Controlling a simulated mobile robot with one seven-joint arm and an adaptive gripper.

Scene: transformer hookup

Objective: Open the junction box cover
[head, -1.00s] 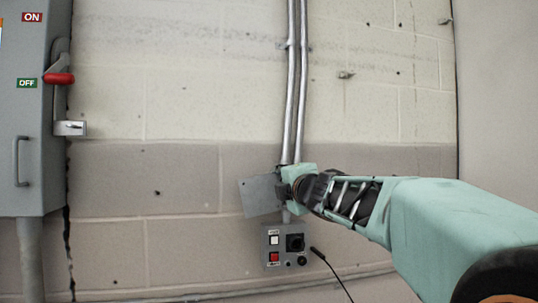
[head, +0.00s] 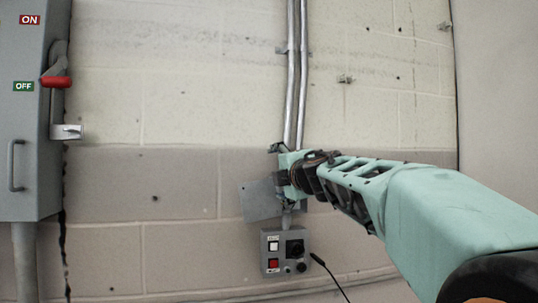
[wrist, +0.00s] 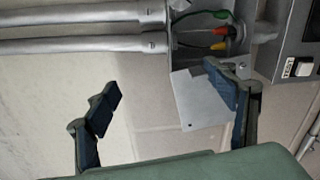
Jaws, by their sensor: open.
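The junction box cover (head: 258,201) is a flat grey plate swung aside to the left of its box in the head view. The wrist view shows the cover (wrist: 198,103) hanging off the junction box (wrist: 183,58), whose inside is exposed with green, red and yellow wires (wrist: 216,30). In the head view my gripper hides most of the box. My gripper (head: 277,167) is open and holds nothing. In the wrist view, one finger of my gripper (wrist: 161,78) overlaps the cover's right edge; I cannot tell whether they touch. The other finger stands apart from the cover.
Two metal conduits (head: 296,75) run up the wall above the box. A grey button station (head: 285,251) sits just below it, with a dark probe-like object (head: 318,260) and cable beside it. A grey cabinet (head: 22,120) with a red-handled lever (head: 56,81) stands left.

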